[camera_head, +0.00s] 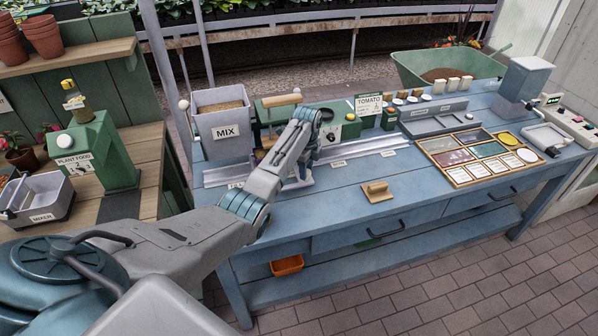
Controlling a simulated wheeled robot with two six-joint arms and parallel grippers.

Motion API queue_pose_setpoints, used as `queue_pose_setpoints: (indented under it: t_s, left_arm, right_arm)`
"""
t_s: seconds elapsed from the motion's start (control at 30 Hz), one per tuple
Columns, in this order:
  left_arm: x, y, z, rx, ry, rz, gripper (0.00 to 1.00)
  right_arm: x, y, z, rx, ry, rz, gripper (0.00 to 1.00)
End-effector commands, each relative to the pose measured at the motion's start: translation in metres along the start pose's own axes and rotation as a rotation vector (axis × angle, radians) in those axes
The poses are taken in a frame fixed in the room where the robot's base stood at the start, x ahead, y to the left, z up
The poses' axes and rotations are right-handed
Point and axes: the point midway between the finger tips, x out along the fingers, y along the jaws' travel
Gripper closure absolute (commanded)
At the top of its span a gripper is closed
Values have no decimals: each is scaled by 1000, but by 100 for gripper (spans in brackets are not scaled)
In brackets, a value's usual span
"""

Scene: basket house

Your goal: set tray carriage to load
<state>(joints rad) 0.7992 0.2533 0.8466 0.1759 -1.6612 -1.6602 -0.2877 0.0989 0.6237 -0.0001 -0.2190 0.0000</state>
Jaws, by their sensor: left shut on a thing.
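A light metal rail (362,146) runs along the blue bench, with small labels on its front edge that are too small to read surely. The tray carriage (297,183) shows as a pale piece on the left half of this rail, mostly hidden behind my left arm. My left gripper (311,158) points down at the carriage, shut on part of it; the fingertips and the grasped part are largely hidden by the wrist. My right gripper is out of view.
A grey MIX bin (222,122) stands behind the rail's left end. A green machine with a wooden roller (281,100) is behind my gripper. A framed tray of compartments (478,157) is at right.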

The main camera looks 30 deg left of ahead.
Motion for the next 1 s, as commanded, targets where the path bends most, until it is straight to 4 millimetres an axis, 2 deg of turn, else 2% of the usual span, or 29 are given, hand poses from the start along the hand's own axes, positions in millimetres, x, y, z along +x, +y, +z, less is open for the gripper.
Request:
queue_pose_setpoints:
  t_s: [0.1, 0.33, 0.77, 0.8, 0.9, 1.0]
  left_arm:
    - [2, -13, -12, 0, 1, -5, 100]
    - [0, -26, -25, 0, 1, -5, 100]
    - [-1, -28, -27, -1, 0, -4, 100]
    - [-1, -28, -27, -1, 0, -4, 66]
    - [-1, -28, -27, -1, 0, -4, 48]
    - [0, -28, -27, -1, 0, -3, 48]
  right_arm:
    - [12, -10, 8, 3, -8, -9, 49]
    - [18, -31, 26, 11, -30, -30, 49]
    - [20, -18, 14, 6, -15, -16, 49]
    - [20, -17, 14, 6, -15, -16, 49]
    - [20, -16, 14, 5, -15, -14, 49]
    - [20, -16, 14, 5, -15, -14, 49]
